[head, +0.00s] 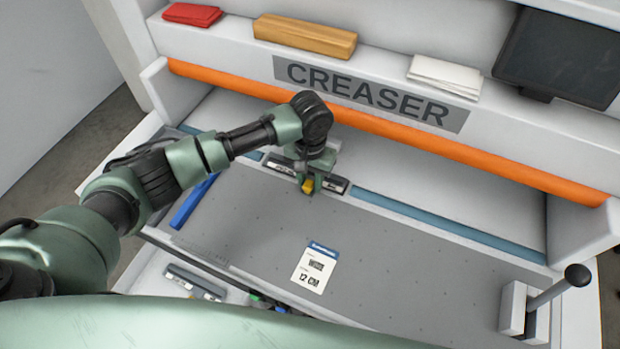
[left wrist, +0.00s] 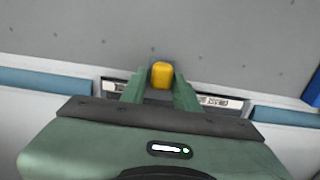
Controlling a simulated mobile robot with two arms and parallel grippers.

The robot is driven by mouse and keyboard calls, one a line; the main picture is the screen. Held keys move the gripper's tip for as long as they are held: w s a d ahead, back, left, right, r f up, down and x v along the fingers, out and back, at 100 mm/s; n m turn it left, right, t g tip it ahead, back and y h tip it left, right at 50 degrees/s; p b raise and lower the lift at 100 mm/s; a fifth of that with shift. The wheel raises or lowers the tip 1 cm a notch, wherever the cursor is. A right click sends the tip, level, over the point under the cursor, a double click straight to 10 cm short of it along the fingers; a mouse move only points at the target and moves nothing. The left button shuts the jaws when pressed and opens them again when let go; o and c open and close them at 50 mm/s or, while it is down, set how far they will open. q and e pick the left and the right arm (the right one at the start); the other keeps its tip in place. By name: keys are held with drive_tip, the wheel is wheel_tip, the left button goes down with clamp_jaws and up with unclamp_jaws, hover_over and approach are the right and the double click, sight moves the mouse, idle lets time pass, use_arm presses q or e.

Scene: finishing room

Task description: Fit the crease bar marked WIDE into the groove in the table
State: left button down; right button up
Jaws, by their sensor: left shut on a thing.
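A dark crease bar with pale label plates (head: 336,184) lies along the line of the blue strip at the back of the grey table top (head: 400,235). It also shows in the left wrist view (left wrist: 220,101); its label is too small to read. My left gripper (head: 308,184) is over the bar's middle, shut on its yellow grip (left wrist: 162,74). The groove runs along the blue strip (head: 440,222), and the bar sits in a break in this strip. The fingers hide the bar's middle, and I cannot tell whether it is fully seated. My right gripper is not in view.
A blue bar (head: 194,202) lies at the left, and metal bars (head: 195,283) lie at the front. An orange beam (head: 400,135) crosses behind. A lever (head: 560,287) stands at the right.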

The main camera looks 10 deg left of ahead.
use_arm(q)
drive_tip(key=shift+f+p, duration=0.25)
drive_tip(key=shift+p, duration=0.05)
idle(0.4)
drive_tip(key=c, duration=1)
unclamp_jaws()
drive_tip(key=shift+o, duration=0.2)
wheel_tip(320, 180, up, 8)
drive_tip(key=shift+f+b, duration=0.1)
drive_tip(key=shift+b, duration=0.8)
drive_tip(key=shift+f, duration=0.1)
